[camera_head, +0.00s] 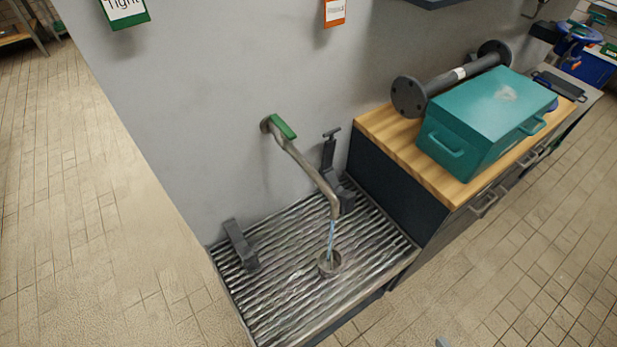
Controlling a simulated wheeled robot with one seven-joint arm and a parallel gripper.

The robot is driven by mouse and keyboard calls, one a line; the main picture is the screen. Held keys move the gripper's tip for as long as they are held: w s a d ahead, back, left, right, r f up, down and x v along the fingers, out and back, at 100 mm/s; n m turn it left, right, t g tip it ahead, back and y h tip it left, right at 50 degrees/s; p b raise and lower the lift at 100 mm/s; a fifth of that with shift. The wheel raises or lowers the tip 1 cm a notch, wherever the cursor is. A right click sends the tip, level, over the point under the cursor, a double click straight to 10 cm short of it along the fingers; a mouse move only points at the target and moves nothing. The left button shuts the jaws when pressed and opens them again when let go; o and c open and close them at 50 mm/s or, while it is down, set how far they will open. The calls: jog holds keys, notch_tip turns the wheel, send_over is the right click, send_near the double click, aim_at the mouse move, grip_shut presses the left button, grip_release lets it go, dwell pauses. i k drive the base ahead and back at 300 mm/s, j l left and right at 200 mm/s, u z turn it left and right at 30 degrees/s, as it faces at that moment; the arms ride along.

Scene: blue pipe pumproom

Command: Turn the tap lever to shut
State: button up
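The tap (306,168) comes out of the grey wall, and its long metal spout slopes down to the right over a ribbed metal basin (290,319). The green tap lever (283,127) sits on top of the tap near the wall, lying roughly along the spout. A thin stream of water (331,235) runs from the spout end into a small round metal cup or drain (330,264) on the basin.
Dark clamp-like fittings stand at the basin's left (240,246) and back right (331,155). To the right, a wooden-topped counter (381,133) bears a teal toolbox (486,118) and a dark flanged pipe (445,81). Tiled floor (100,230) is clear at left.

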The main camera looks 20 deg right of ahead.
aim_at(285, 131)
jog(key=i+j+u, duration=0.15)
jog(key=i+j, duration=0.5)
jog(key=j, duration=0.15)
